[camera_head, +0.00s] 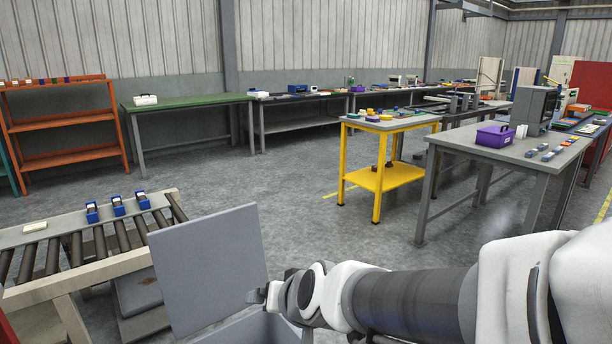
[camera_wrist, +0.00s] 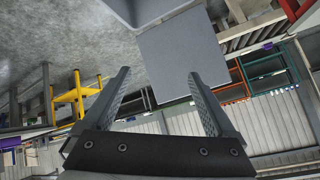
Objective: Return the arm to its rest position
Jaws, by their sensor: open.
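My arm (camera_head: 410,298) reaches in from the lower right of the head view. Its far end is beside a grey box with a raised flat panel (camera_head: 208,265); its fingers cannot be made out there. In the wrist view my gripper (camera_wrist: 158,84) is open, its two dark fingers spread apart with nothing between them. The same grey panel (camera_wrist: 180,60) shows beyond the fingertips, near the right finger. I cannot tell whether the arm touches the panel.
A roller conveyor (camera_head: 90,245) with blue-and-white items stands at left. A yellow cart (camera_head: 385,178) and a grey table (camera_head: 510,150) with a purple box (camera_head: 495,136) stand at the right. An orange shelf (camera_head: 65,125) and green table (camera_head: 190,101) line the back. Open floor (camera_head: 310,220) lies between.

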